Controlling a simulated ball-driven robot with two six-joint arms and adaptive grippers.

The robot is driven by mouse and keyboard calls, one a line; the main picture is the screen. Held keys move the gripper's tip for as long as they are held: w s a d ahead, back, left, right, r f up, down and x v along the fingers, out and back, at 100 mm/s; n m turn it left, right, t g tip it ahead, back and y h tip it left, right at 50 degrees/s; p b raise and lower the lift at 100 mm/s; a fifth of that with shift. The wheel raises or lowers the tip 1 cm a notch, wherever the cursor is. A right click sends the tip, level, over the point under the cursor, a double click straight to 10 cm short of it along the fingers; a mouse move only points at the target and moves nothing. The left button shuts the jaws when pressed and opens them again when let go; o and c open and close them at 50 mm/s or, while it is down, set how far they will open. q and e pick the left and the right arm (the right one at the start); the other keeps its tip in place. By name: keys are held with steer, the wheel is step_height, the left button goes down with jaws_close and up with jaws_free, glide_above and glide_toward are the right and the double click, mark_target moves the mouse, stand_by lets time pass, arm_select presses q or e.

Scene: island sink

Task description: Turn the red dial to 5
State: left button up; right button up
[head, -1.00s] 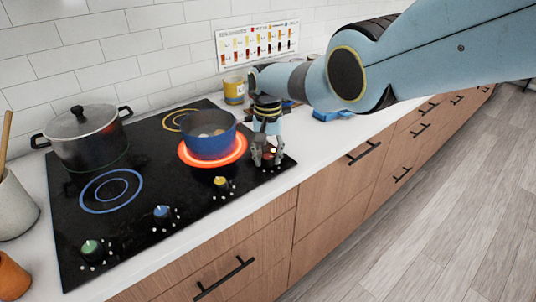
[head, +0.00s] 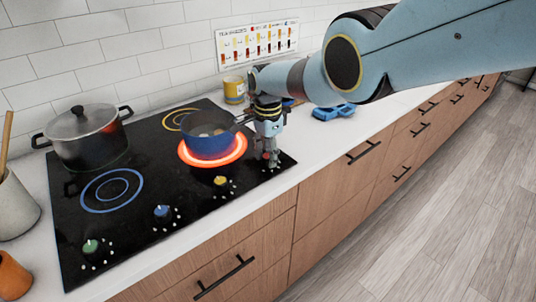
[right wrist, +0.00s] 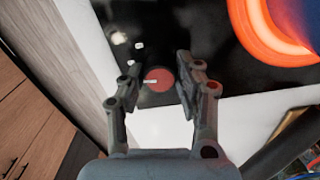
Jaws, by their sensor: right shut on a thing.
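The red dial (right wrist: 159,79) sits at the right front corner of the black cooktop (head: 135,213). In the right wrist view it lies between my fingers, with a white pointer mark toward the left. My right gripper (right wrist: 160,72) is shut on it, one finger on each side; fine contact is hard to make out. In the head view my right gripper (head: 268,158) points down at that corner and mostly hides the dial. White marks lie around the dial, but their numbers are too small to read. My left gripper is not in view.
A blue pan (head: 209,144) stands on the glowing red ring (head: 240,153), close to my right gripper. Yellow (head: 221,181), blue (head: 162,212) and green (head: 91,246) dials line the front edge. A lidded pot (head: 88,142) stands at back left. A chart (head: 257,42) hangs on the wall.

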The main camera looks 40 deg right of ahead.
mark_target(268, 156)
steer(key=shift+m, duration=1)
steer(key=o, duration=1.1)
steer(key=shift+o, duration=0.2)
steer(key=shift+w+r, duration=0.15)
steer(key=shift+r, duration=0.6)
step_height(268, 156, up, 11)
steer(key=shift+f, duration=0.2)
steer(key=shift+f, duration=0.1)
